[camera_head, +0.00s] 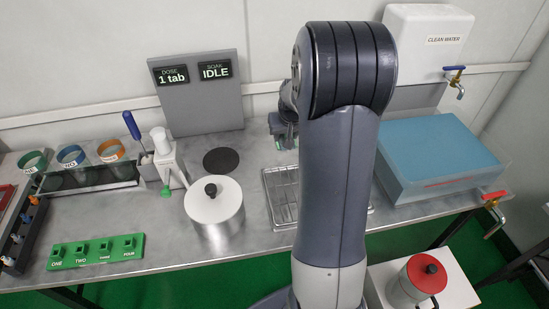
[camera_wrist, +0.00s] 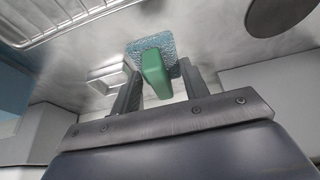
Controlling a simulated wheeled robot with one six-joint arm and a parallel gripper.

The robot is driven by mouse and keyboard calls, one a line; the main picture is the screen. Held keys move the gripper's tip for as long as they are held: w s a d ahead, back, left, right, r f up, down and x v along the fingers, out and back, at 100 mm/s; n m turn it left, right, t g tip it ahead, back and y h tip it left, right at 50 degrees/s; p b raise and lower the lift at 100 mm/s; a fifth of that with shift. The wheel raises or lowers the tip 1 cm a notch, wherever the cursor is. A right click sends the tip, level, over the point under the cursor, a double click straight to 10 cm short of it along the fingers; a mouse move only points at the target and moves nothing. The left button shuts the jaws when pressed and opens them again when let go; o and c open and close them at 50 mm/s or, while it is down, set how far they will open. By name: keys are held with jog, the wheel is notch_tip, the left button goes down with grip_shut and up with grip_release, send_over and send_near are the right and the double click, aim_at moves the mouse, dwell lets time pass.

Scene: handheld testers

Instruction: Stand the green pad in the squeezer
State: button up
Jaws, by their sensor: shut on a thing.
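In the wrist view my gripper (camera_wrist: 160,72) is shut on a green block (camera_wrist: 153,68), which seems to be the green pad's grip. A blue-grey speckled pad face (camera_wrist: 166,44) shows beyond it, close to the steel counter; I cannot tell whether it touches. In the head view my gripper (camera_head: 284,139) is small and partly hidden by my arm, behind the wire rack.
A wire rack (camera_head: 281,193) lies near my arm, with a lidded pot (camera_head: 214,207) left of it. A dark disc (camera_head: 221,160) lies behind the pot. A small pale tray (camera_wrist: 108,78) is beside my gripper. A blue-topped basin (camera_head: 437,155) stands right.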

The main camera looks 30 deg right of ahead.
aim_at(284, 156)
jog(key=shift+f, duration=3.55)
jog(key=shift+f, duration=0.1)
jog(key=shift+f+b, duration=0.15)
jog(key=shift+b, duration=0.15)
jog(key=o, duration=0.9)
jog(key=shift+o, duration=0.2)
